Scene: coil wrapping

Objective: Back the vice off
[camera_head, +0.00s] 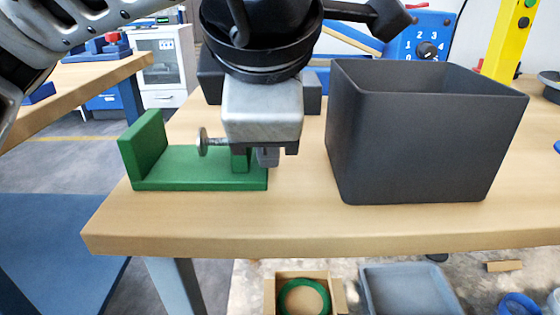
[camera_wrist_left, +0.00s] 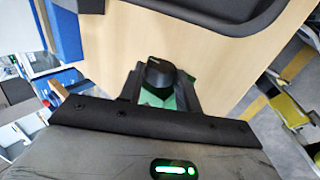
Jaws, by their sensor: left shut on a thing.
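The green vice (camera_head: 190,165) stands near the front left of the wooden table. Its upright jaw is at the left end, and a round metal pad (camera_head: 203,143) on a screw faces it with a wide gap between. My left gripper (camera_head: 267,156) reaches down from above over the vice's right end. In the left wrist view, the black knob (camera_wrist_left: 158,73) with a white mark sits at my left gripper (camera_wrist_left: 160,88), with green vice parts below it. The gripper is shut on the knob. Its grip is mostly hidden in the head view. My right gripper is not in view.
A dark open bin (camera_head: 420,145) stands close to the right of my left gripper. A blue panel with a numbered dial (camera_head: 427,50) is behind it. Below the table are a cardboard box with a green ring (camera_head: 304,297) and a grey tray (camera_head: 410,290). The table's front strip is clear.

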